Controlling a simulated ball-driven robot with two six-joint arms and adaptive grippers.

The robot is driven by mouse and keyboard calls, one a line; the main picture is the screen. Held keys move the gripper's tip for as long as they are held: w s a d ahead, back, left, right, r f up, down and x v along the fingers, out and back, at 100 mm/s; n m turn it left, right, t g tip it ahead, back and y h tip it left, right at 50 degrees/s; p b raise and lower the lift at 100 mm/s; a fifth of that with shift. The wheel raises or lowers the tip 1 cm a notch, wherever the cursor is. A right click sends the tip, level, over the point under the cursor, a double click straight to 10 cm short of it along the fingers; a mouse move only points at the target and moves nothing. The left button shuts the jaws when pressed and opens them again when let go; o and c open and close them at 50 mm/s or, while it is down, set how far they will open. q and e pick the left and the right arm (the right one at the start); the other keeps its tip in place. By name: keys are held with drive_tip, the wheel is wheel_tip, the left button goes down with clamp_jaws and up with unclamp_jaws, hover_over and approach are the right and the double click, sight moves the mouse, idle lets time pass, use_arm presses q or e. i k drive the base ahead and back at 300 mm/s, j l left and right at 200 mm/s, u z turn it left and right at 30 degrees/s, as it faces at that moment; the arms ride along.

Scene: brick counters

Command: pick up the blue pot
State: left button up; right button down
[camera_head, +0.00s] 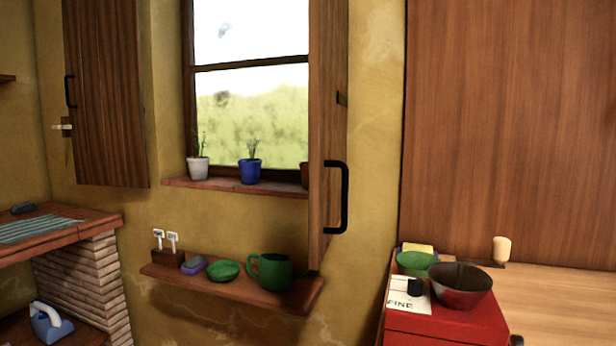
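The blue pot (250,171) stands upright on the window sill (222,186), with a small green plant (252,148) growing out of it. A white pot (198,168) with a plant stands to its left. A reddish pot (305,175) is at the right end of the sill, partly hidden by the open shutter. Neither of my grippers shows in the head view.
An open wooden shutter (328,120) with a black handle juts out right of the window. Below the sill, a wooden shelf (222,283) holds a green mug (270,271), a green bowl (224,270) and small items. A red box (430,326) bearing bowls stands at lower right.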

sight(250, 169)
drive_tip(key=u, duration=0.15)
drive_tip(key=j, duration=0.3)
drive_tip(key=i+j, duration=0.1)
drive_tip(key=j, duration=0.25)
drive_tip(key=i+j+u, duration=0.1)
drive_tip(key=j, duration=0.3)
drive_tip(key=i+j, duration=0.1)
drive_tip(key=j, duration=0.25)
drive_tip(key=i+j, duration=0.1)
drive_tip(key=j, duration=0.3)
drive_tip(key=u, duration=0.05)
